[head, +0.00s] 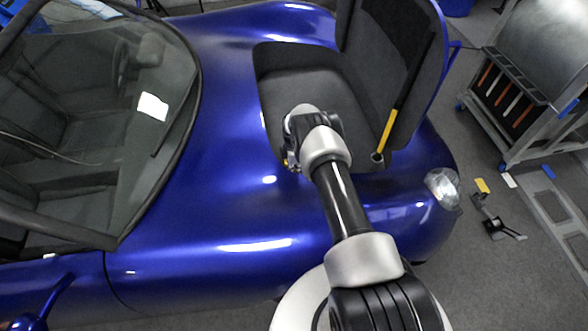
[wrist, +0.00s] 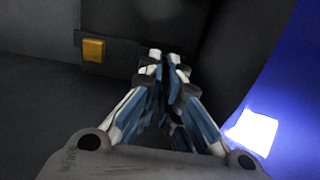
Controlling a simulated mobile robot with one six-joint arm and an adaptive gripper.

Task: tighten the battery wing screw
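My gripper (wrist: 168,66) reaches into the open front compartment of the blue car. In the wrist view its two blue and white fingers run together, their tips close with only a thin dark gap. I cannot make out a wing screw at the tips; anything between them is hidden or too dark to tell. The tips are in front of a dark box-like part, which I cannot identify for sure as the battery. A yellow-orange square (wrist: 93,50) sits on a dark plate left of the fingers. In the head view my wrist covers most of the gripper.
The compartment (head: 300,80) has grey walls, and its raised lid (head: 392,45) stands at the right. Blue bodywork (head: 210,200) surrounds the opening. A metal cart (head: 515,85) stands at the right.

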